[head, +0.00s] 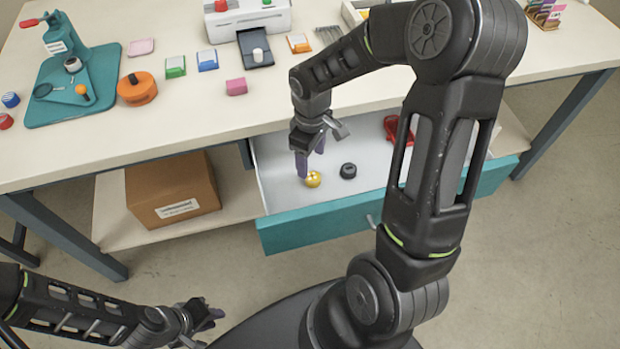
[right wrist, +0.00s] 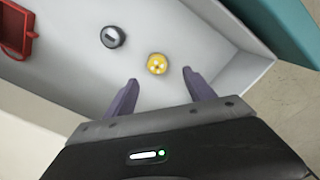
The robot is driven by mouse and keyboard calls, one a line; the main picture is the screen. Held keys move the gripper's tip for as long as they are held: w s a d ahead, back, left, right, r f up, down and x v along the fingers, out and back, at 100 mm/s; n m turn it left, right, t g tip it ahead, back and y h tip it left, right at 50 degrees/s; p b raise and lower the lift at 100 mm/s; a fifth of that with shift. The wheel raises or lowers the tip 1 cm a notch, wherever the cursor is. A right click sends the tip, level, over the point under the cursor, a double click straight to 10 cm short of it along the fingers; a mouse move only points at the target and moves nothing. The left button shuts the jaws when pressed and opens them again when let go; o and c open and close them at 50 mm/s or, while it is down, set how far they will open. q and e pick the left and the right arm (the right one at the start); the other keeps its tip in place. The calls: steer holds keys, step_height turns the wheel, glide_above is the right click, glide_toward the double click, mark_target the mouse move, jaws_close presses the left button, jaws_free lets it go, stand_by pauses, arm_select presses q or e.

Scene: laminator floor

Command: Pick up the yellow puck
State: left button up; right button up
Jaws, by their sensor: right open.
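The yellow puck (head: 313,179) lies on the floor of the open drawer (head: 335,222), near its left front part. It also shows in the right wrist view (right wrist: 157,64), just beyond the fingertips and between their lines. My right gripper (head: 311,160) is inside the drawer's outline, close to the puck, with its two fingers (right wrist: 160,75) apart and nothing between them. Whether the fingertips touch the drawer floor I cannot tell. My left gripper (head: 212,316) is low at the left, away from the table and drawer; its fingers are too small and dark to read.
A black puck (head: 348,170) lies right of the yellow one. A red object (head: 397,130) lies further right in the drawer. A cardboard box (head: 173,190) stands on the shelf left of the drawer. The tabletop (head: 185,118) above holds a teal press (head: 72,85) and several small items.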

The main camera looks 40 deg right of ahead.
mark_target(313, 177)
steer(key=shift+s+r, duration=0.1)
step_height(313, 177, down, 2)
steer(key=shift+f, duration=0.35)
steer(key=shift+f, duration=0.1)
steer(key=f, duration=0.5)
steer(key=shift+d, duration=0.35)
steer(key=shift+c, duration=0.4)
jaws_close()
stand_by(0.4)
